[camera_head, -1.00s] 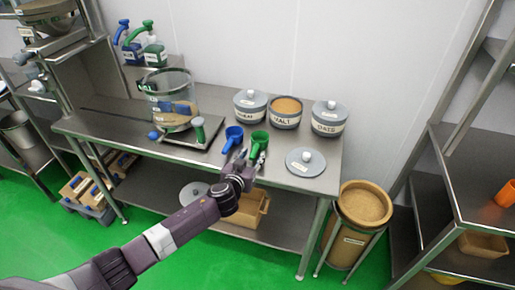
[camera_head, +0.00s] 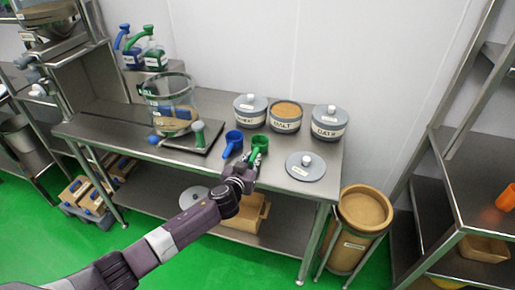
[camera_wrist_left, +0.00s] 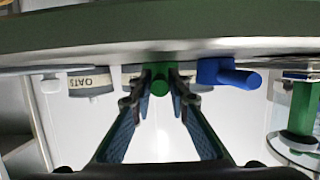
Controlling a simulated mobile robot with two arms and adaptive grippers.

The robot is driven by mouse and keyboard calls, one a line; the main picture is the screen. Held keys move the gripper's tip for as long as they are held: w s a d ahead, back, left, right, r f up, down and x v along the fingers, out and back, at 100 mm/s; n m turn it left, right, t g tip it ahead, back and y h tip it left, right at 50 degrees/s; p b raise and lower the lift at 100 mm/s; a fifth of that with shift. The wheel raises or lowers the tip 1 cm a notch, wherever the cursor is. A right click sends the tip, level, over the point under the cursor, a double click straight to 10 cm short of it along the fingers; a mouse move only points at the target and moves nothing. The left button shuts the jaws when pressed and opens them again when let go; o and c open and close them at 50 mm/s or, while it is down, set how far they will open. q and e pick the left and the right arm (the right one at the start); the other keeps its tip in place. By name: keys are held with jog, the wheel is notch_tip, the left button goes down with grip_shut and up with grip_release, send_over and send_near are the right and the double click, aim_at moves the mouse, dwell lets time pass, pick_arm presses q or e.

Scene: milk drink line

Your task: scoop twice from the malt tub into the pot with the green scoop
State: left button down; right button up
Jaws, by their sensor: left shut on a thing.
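The green scoop (camera_head: 260,142) stands on the steel table in front of the malt tub. My left gripper (camera_head: 256,157) reaches it from the front and is shut on its handle. The left wrist view shows the green handle (camera_wrist_left: 160,79) between the two fingers (camera_wrist_left: 160,92). The malt tub (camera_head: 285,124) is open, labelled MALT, and filled with tan powder. The clear pot (camera_head: 178,88) stands on a dark, flat base at the left of the table, with tan contents low inside. My right gripper is not in view.
A blue scoop (camera_head: 233,143) stands close left of the green one, also in the wrist view (camera_wrist_left: 228,75). Lidded tubs (camera_head: 249,110) and (camera_head: 328,123) flank the malt tub. A loose grey lid (camera_head: 306,171) lies at the table's right front.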

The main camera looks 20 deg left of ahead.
pick_arm(q)
jog(key=shift+r+p, duration=2.2)
jog(key=shift+r, duration=0.7)
